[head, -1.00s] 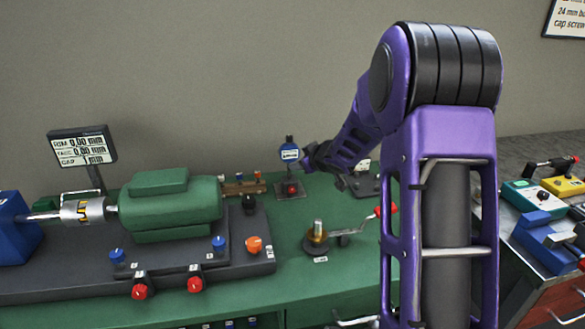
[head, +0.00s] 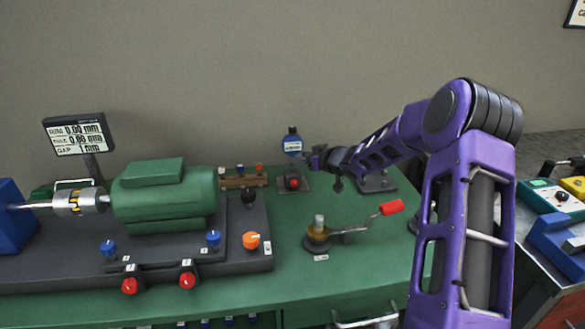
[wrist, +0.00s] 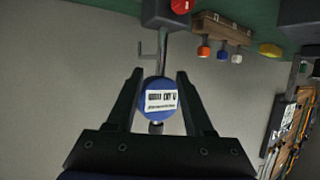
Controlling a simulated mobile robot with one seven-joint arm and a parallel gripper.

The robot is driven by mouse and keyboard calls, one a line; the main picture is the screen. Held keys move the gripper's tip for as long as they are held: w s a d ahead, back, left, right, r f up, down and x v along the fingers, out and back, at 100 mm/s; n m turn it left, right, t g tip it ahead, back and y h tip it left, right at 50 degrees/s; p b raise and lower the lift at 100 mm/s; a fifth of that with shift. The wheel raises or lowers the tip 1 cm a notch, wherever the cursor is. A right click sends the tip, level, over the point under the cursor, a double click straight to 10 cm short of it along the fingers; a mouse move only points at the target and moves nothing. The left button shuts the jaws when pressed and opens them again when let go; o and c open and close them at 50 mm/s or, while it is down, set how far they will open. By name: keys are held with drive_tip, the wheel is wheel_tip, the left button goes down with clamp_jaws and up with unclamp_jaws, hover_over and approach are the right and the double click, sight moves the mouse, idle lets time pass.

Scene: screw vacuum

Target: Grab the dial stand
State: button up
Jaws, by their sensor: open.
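The dial stand shows in the head view as a blue round dial (head: 292,146) above a dark base with a red knob (head: 293,183), near the back of the green bench. In the wrist view, which looks upside down, the blue dial (wrist: 160,99) with its white readout lies between my fingers, and its grey post rises to the base (wrist: 168,12). My gripper (head: 312,158) is just right of the dial in the head view. In the wrist view my gripper (wrist: 160,75) is open, one finger on each side of the dial, with no clear contact.
A small block with coloured knobs (head: 243,181) stands left of the dial stand. A crank with a red handle (head: 391,207) stands in front. A green motor (head: 164,195) on a dark plate fills the left. A dark base (head: 376,183) lies under my arm.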

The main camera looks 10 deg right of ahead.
drive_tip(key=x, duration=0.2)
drive_tip(key=shift+w+a+f, duration=0.2)
drive_tip(key=shift+w, duration=0.1)
drive_tip(key=shift+b+x, duration=0.55)
drive_tip(key=shift+x, duration=2.05)
drive_tip(key=shift+s+f, duration=0.1)
drive_tip(key=shift+f, duration=0.05)
clamp_jaws()
